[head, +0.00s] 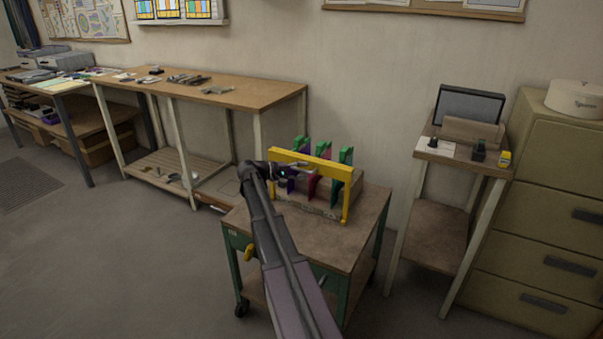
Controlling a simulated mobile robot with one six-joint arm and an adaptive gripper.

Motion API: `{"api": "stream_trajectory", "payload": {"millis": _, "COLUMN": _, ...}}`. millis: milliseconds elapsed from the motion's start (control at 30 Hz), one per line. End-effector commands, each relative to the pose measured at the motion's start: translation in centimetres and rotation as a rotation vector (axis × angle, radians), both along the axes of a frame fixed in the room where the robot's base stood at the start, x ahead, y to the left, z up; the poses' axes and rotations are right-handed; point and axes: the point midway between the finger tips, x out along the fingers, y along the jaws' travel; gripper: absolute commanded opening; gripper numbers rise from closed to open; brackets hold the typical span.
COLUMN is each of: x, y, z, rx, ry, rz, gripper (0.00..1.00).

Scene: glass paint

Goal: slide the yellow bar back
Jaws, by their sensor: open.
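The yellow bar (316,161) runs level across the front of a low rack (310,207) on a small green cart. A yellow upright drops from its right end to the rack's base. Behind the bar stand several upright pieces with green tops (346,156), in red, purple and green. My arm reaches up from the bottom of the view. My gripper (283,173) is at the bar's left part, just below it and in front of the rack. The gripper is small and dark here, and it is open. I cannot tell whether it touches the bar.
The cart top (362,222) is bare to the right of the rack. A stand (467,160) with a dark panel and small bottles is at the right, beside a filing cabinet (555,217). A long workbench (250,93) stands behind, left.

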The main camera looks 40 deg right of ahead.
Motion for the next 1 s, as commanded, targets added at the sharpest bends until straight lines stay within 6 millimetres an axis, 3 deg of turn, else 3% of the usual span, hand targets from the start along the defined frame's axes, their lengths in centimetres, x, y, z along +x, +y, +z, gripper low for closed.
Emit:
{"api": "stream_trajectory", "payload": {"millis": 300, "x": -0.1, "y": -0.1, "z": 0.0, "rx": 0.0, "ry": 0.0, "rz": 0.0, "gripper": 0.51}}
{"api": "stream_trajectory", "payload": {"millis": 500, "x": -0.1, "y": -0.1, "z": 0.0, "rx": 0.0, "ry": 0.0, "rz": 0.0, "gripper": 0.0}}
{"api": "stream_trajectory", "payload": {"millis": 767, "x": -0.2, "y": 0.1, "z": 0.0, "rx": 0.001, "ry": 0.0, "rz": -0.001, "gripper": 0.0}}
{"api": "stream_trajectory", "payload": {"millis": 1000, "x": -1.8, "y": 3.5, "z": -0.1, "rx": 0.001, "ry": -0.001, "rz": 0.001, "gripper": 0.0}}
